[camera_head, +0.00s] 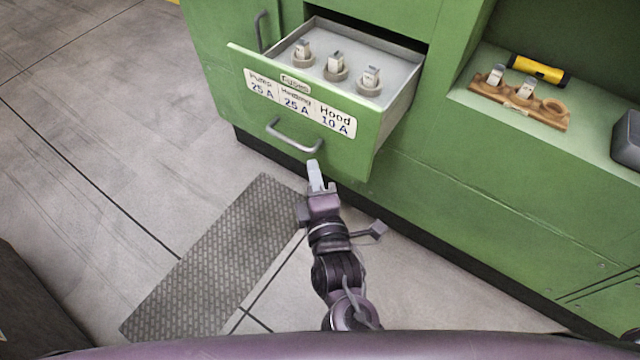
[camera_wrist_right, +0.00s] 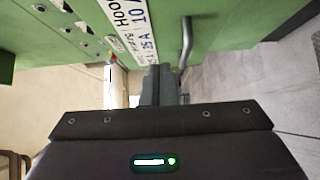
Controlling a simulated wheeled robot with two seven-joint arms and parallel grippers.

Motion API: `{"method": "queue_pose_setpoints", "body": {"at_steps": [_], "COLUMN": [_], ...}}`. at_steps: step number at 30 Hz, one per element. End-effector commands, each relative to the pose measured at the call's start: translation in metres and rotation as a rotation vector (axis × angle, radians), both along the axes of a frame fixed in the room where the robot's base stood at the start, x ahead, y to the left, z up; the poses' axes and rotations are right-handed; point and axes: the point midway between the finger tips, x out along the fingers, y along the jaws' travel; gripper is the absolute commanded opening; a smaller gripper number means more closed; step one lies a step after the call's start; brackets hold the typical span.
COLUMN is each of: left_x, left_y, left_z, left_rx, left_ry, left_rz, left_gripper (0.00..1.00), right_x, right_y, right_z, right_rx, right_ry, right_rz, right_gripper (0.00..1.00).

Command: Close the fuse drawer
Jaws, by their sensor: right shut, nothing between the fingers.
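The green fuse drawer (camera_head: 368,150) is pulled out of the green cabinet, with its front facing me. It holds 3 fuses (camera_head: 336,66) in round holders, above labels reading Pump, Heating and Hood. Its grey bar handle (camera_head: 293,136) is on the front, and the handle also shows in the right wrist view (camera_wrist_right: 187,42). My right gripper (camera_head: 315,172) is shut and empty, just below and to the right of the handle in the head view. In the right wrist view its fingers (camera_wrist_right: 159,82) point at the drawer front. I cannot tell whether they touch it. My left gripper is out of view.
On the cabinet shelf at right lie a wooden fuse holder (camera_head: 535,107), a yellow-black flashlight (camera_head: 538,71) and a dark grey object (camera_head: 627,140). A second handle (camera_head: 261,31) is left of the drawer. A textured grey strip (camera_head: 215,262) lies on the open floor.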

Motion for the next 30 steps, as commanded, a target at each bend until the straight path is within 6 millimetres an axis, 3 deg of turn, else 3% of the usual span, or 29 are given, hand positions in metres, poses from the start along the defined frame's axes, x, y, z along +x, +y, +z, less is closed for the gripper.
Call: {"method": "queue_pose_setpoints", "body": {"at_steps": [7, 12, 18, 30], "left_x": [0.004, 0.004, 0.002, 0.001], "left_y": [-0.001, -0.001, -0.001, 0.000], "left_z": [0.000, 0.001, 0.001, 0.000], "left_rx": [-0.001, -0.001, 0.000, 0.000], "left_ry": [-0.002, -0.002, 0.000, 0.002], "left_rz": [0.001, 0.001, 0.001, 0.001], "left_gripper": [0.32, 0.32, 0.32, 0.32], "right_x": [0.054, 0.073, 0.083, 0.084], "right_y": [0.009, -0.008, -0.015, -0.016], "right_z": [0.001, 0.000, 0.000, -0.001], "right_rx": [0.002, 0.000, 0.002, 0.001], "right_ry": [-0.002, 0.001, 0.001, 0.001], "right_rz": [-0.001, -0.001, 0.001, 0.001], "right_gripper": [0.00, 0.00, 0.00, 0.00]}}
